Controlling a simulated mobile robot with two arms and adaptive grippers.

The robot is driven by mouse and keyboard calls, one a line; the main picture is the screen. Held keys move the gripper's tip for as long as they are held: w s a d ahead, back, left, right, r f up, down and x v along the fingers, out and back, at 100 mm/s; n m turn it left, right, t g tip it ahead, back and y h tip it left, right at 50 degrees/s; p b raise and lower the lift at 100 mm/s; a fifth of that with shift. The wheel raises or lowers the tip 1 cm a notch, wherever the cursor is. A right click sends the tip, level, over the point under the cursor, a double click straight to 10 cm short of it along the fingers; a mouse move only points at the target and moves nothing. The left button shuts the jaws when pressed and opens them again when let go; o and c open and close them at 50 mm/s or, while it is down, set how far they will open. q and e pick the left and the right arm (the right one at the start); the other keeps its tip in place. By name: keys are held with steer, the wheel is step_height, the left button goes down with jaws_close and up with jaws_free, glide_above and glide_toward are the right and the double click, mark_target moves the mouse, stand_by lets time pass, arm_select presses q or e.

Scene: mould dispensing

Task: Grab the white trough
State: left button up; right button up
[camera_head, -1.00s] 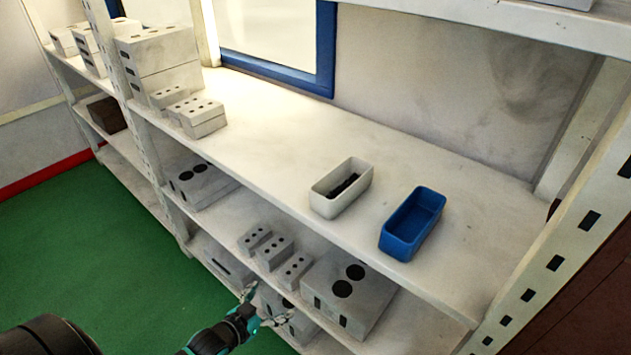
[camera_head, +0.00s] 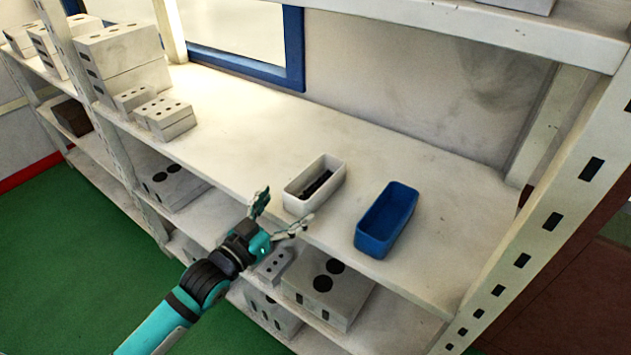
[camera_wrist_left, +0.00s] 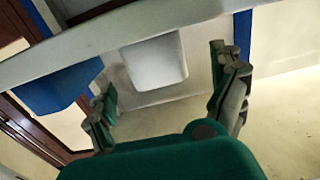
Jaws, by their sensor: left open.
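The white trough (camera_head: 300,198) stands upright on the upper shelf near its front edge, with small dark pieces inside. In the left wrist view the white trough (camera_wrist_left: 155,62) shows between the two fingers, beyond them. My left gripper (camera_head: 283,212) is open and empty, just in front of the shelf edge. Its fingertips are close to the near side of the white trough; I cannot tell whether they touch it. The left gripper also shows in the left wrist view (camera_wrist_left: 165,95). My right gripper is not in view.
A blue trough (camera_head: 372,238) stands to the right of the white one on the shelf (camera_head: 255,140). Grey blocks (camera_head: 165,118) stand at the shelf's left, and a larger grey block (camera_head: 335,300) lies on the shelf below. A perforated upright (camera_head: 545,225) bounds the right side.

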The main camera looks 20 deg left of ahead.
mark_target(291, 201)
arm_select(q)
steer(key=shift+x, duration=1.25)
steer(key=shift+w+d+r+p, duration=0.15)
steer(key=shift+w+p, duration=0.15)
steer(key=shift+p, duration=0.25)
steer(key=p+x, duration=0.1)
steer(key=x, duration=0.2)
steer(key=shift+w+d, duration=0.2)
steer(key=shift+w, duration=0.05)
steer(key=shift+w+d+p, duration=0.15)
steer(key=shift+w+p, duration=0.15)
steer(key=shift+w, duration=0.05)
steer(key=shift+s, duration=0.1)
steer(key=shift+c, duration=1.4)
steer(key=c, duration=0.9)
steer(key=shift+c, duration=0.2)
